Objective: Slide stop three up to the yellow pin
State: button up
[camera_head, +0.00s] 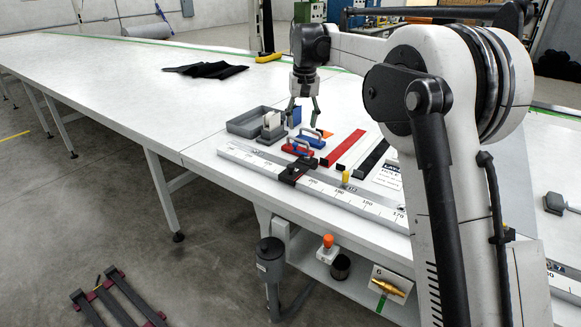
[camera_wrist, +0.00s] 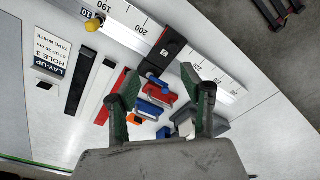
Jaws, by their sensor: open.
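The ruled rail (camera_head: 330,192) runs along the table's front edge. A black stop with a red part (camera_head: 293,171) sits across it, and no number on it is readable. The stop also shows in the wrist view (camera_wrist: 168,47), between the 200 and 220 marks. The yellow pin (camera_head: 345,177) stands upright at the rail, right of the stop in the head view; in the wrist view the pin (camera_wrist: 93,24) is left of the stop, with a clear stretch of rail between them. My gripper (camera_head: 303,119) is open and empty above the table, behind the stop and apart from it.
Red-handled and blue-handled pieces (camera_head: 310,139) lie close behind the stop, below my gripper. A grey tray (camera_head: 240,126) is left of them. A red strip (camera_head: 345,149), a black strip (camera_head: 372,156) and a lay-up card (camera_wrist: 47,59) lie right. The table's left part is mostly clear.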

jog(key=g, duration=0.1)
send_over(291, 165)
notch_tip(291, 165, down, 5)
notch_tip(291, 165, down, 15)
jog(key=shift+a+r, duration=0.1)
jog(key=shift+c, duration=0.5)
grip_shut()
